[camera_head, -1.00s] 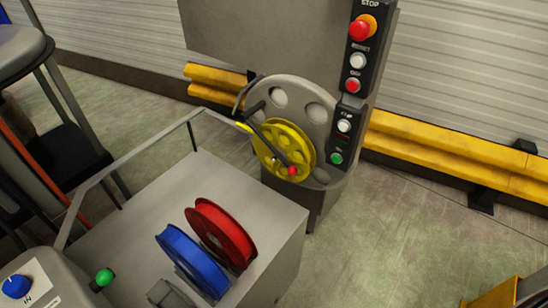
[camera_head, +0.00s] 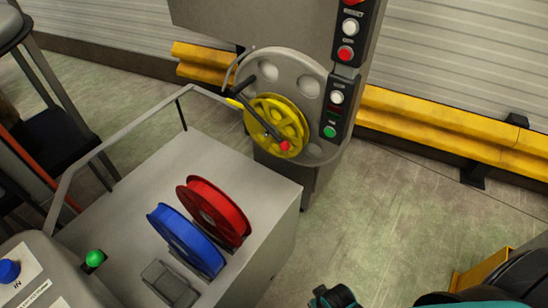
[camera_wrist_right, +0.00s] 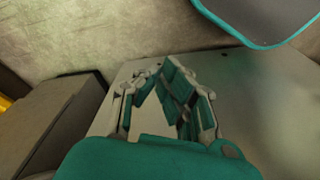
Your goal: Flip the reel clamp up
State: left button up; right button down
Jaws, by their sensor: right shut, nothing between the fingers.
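The yellow reel (camera_head: 290,118) sits on the grey round disc (camera_head: 308,88) of the machine. A dark lever with a red tip, which looks like the reel clamp (camera_head: 262,122), slants down to the right across the reel's front. Its red tip (camera_head: 284,146) lies at the reel's lower part. My right gripper (camera_wrist_right: 174,62) shows in the right wrist view, its teal-padded fingers shut and empty, far from the clamp. In the head view only dark and teal parts of my right arm show at the bottom edge. My left gripper is not in view.
A grey cart (camera_head: 282,205) with a rail stands before the machine, bearing a red reel (camera_head: 214,210) and a blue reel (camera_head: 186,240). A button panel (camera_head: 340,105) is right of the disc. Yellow barriers (camera_head: 440,125) line the wall.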

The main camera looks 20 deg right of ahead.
jog(key=w+r+n+t+b, duration=0.1)
jog(key=w+r, duration=0.2)
jog(key=r, duration=0.7)
jog(key=w+r+n+t+b, duration=0.1)
jog(key=w+r, duration=0.2)
jog(key=r, duration=0.6)
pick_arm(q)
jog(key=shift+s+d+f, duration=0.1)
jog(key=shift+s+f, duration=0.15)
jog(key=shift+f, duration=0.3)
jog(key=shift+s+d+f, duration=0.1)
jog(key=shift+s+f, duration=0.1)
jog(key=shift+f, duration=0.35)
pick_arm(e)
jog(key=w+a+r+n+t+h, duration=0.1)
jog(key=w+r+n+t+h, duration=0.1)
jog(key=w+n, duration=0.4)
jog(key=w+a+r+n+t+h, duration=0.1)
jog(key=w+n, duration=0.5)
jog(key=w, duration=0.8)
jog(key=w+a+r+n+t+h, duration=0.2)
jog(key=w+n, duration=0.4)
jog(key=w, duration=0.3)
notch_tip(320, 180, up, 2)
jog(key=shift+w+a+r+t+h, duration=0.2)
jog(key=shift+w+t+h, duration=0.15)
jog(key=shift+h, duration=0.25)
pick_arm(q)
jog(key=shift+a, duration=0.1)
